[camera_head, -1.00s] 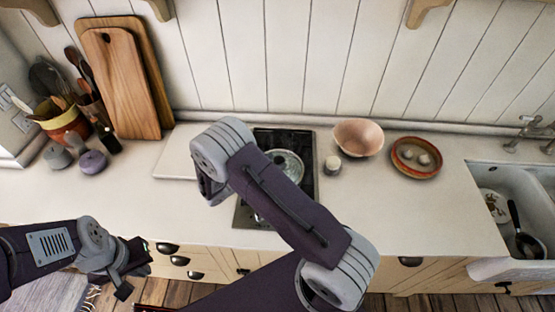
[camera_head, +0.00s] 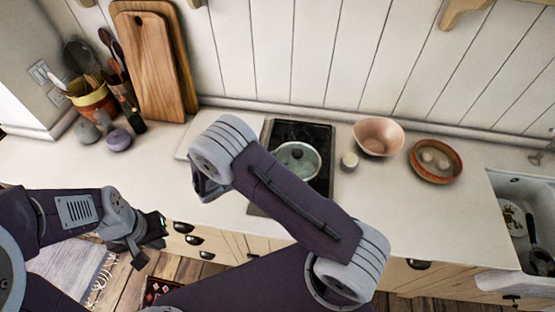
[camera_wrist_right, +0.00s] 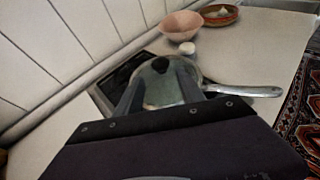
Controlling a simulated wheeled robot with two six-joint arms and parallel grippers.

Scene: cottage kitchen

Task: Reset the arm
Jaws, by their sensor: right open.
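My right arm (camera_head: 295,205) reaches up across the middle of the head view, bent over the counter front. Its gripper is hidden there behind the arm links. In the right wrist view my right gripper (camera_wrist_right: 158,78) is open, two dark fingers apart with nothing held. A lidded pot (camera_wrist_right: 168,92) lies beyond and between the fingers, with its handle pointing right. The pot also shows on the hob in the head view (camera_head: 299,158). My left gripper (camera_head: 150,240) hangs low at left, before the counter drawers; its jaw gap is unclear.
The counter (camera_head: 420,210) has free room right of the hob (camera_head: 308,132). A pink bowl (camera_head: 378,135), a small white jar (camera_head: 349,160) and an orange dish (camera_head: 435,160) stand there. Cutting boards (camera_head: 155,70) and a utensil pot (camera_head: 93,100) stand left; a sink (camera_head: 505,205) is right.

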